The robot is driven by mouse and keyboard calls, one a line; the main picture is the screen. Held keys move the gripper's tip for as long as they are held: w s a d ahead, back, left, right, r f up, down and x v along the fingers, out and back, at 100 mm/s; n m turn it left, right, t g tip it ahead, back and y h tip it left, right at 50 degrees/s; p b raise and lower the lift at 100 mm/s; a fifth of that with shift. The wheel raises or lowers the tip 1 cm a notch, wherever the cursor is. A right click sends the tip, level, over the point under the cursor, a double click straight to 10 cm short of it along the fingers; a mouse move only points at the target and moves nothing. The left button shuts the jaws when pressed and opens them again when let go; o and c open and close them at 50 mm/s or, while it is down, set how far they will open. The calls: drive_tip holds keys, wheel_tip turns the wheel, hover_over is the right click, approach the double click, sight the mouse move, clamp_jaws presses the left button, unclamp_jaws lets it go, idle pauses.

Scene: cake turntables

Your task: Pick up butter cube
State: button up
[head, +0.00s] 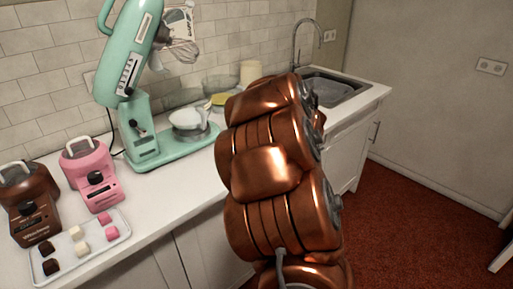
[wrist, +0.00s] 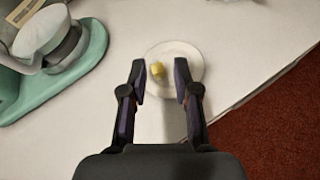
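The butter cube (wrist: 157,69) is small and yellow and sits on a round white plate (wrist: 187,52) in the wrist view. My gripper (wrist: 160,77) is open, with its two dark fingers spread over the near part of the plate. The cube shows between the fingertips, nearer the left one, and I cannot tell how high the fingers are above it. In the head view my copper arm covers that part of the counter, so neither the plate nor the cube shows there.
The mint stand mixer (head: 150,120) is left of the plate; its base (wrist: 75,75) shows in the wrist view. A tray (head: 122,233) of small cubes, pink (head: 92,178) and brown (head: 33,205) machines stand farther left. The sink (head: 335,90) is at the back right. The counter edge is right of the plate.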

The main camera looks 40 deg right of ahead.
wheel_tip(320, 180, down, 5)
drive_tip(key=n+y, duration=0.1)
drive_tip(key=n, duration=0.1)
drive_tip(key=n+t+y+b, duration=0.1)
drive_tip(key=n, duration=0.1)
drive_tip(key=shift+s+a+n+y, duration=0.1)
drive_tip(key=shift+a+n+y, duration=0.05)
drive_tip(key=shift+n+y, duration=0.2)
drive_tip(key=shift+p+x, duration=0.45)
drive_tip(key=shift+x, duration=1.1)
drive_tip(key=shift+p+x, duration=0.8)
drive_tip(key=shift+x, duration=1.55)
drive_tip(key=c, duration=0.4)
